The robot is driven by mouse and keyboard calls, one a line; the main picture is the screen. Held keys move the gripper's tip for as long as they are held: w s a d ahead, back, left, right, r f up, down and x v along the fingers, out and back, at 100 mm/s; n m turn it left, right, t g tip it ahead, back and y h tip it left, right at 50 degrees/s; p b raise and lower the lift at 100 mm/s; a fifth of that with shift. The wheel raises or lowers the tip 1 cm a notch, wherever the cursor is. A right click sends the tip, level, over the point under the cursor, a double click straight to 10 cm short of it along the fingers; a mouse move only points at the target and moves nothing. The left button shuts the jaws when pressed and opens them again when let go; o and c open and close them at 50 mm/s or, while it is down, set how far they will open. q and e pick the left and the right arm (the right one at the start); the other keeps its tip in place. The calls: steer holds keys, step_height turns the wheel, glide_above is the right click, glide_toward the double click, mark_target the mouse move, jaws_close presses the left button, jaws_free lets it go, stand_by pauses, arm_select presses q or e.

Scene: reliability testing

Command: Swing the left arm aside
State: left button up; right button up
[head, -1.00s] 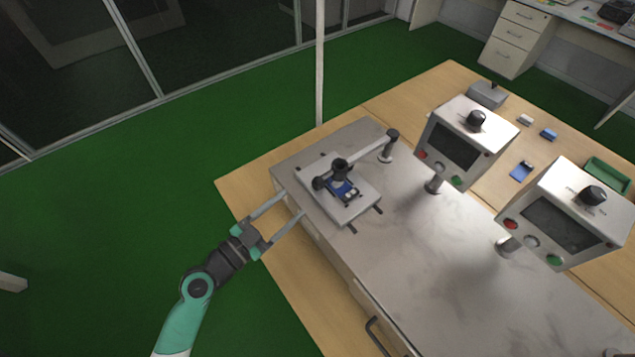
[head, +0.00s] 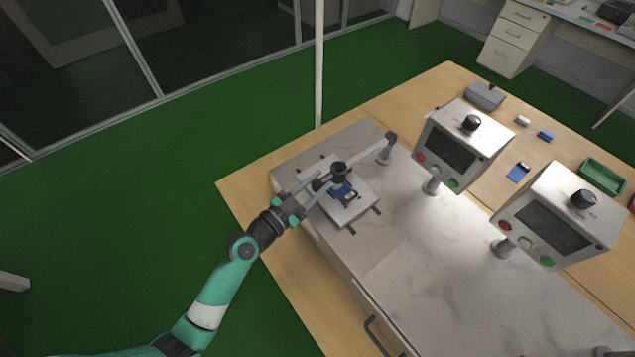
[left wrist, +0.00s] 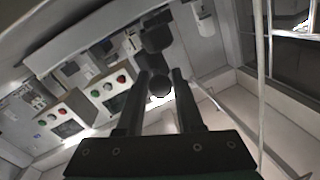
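The left swing arm (head: 365,158) is a grey bar on a post, with a black pressing head and a black knob at its free end. It lies over a pale fixture plate (head: 352,211) that holds a small blue part (head: 345,191). My left gripper (head: 320,179) is open, with its fingertips at the free end of the bar. In the left wrist view, the black round knob (left wrist: 159,85) shows between the two dark fingers, with a gap on both sides. I cannot tell whether either finger touches it. My right gripper is not in view.
Two control boxes with knobs, screens and buttons, a nearer one (head: 560,218) and a farther one (head: 465,145), stand right of the fixture on the metal bench top (head: 400,260). A green tray (head: 603,178) and small blue parts lie behind. Green floor is open at left.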

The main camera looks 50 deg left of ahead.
arm_select(q)
jaws_close()
stand_by(1.1)
